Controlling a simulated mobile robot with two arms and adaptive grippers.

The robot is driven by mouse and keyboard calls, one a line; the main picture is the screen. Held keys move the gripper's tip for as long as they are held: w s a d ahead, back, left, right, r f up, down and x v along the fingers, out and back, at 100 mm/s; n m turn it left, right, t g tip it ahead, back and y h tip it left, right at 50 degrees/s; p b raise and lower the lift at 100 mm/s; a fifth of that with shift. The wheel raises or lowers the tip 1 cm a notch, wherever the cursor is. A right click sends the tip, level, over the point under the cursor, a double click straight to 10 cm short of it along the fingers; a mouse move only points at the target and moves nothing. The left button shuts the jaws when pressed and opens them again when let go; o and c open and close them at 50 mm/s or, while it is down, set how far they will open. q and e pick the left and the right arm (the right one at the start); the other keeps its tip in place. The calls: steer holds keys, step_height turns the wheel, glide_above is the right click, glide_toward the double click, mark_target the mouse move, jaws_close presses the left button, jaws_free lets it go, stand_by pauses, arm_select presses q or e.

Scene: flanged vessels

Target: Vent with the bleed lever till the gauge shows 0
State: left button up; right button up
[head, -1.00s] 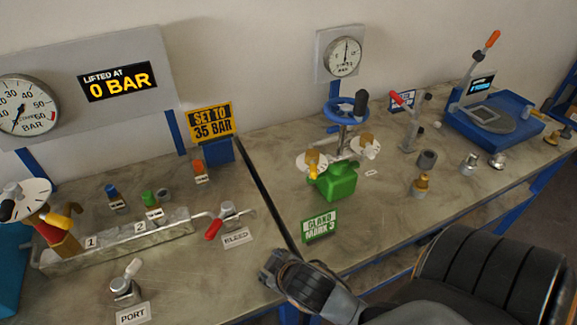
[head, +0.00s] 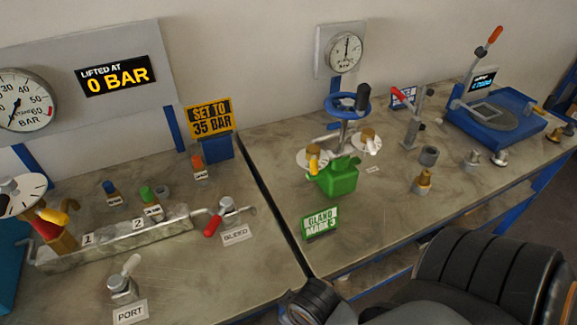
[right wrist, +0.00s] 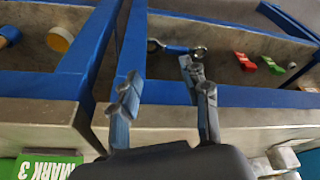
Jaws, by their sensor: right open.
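The bleed lever has a red handle (head: 212,226) on a metal valve (head: 227,206), above the BLEED label (head: 236,235) on the left bench. The large round gauge (head: 20,103), cut by the left edge, has its needle pointing down-left; its exact reading is too small to tell. My right gripper shows in the right wrist view (right wrist: 165,98), open and empty, fingers apart above blue-edged shelving. In the head view my right arm is at the bottom, below and right of the lever and apart from it; its fingertips are hidden. My left gripper is not in view.
A gap separates the benches.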

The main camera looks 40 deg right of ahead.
step_height(320, 180, down, 7)
steer(key=b, duration=0.1)
steer(key=shift+w+r, duration=0.15)
steer(key=shift+r, duration=0.05)
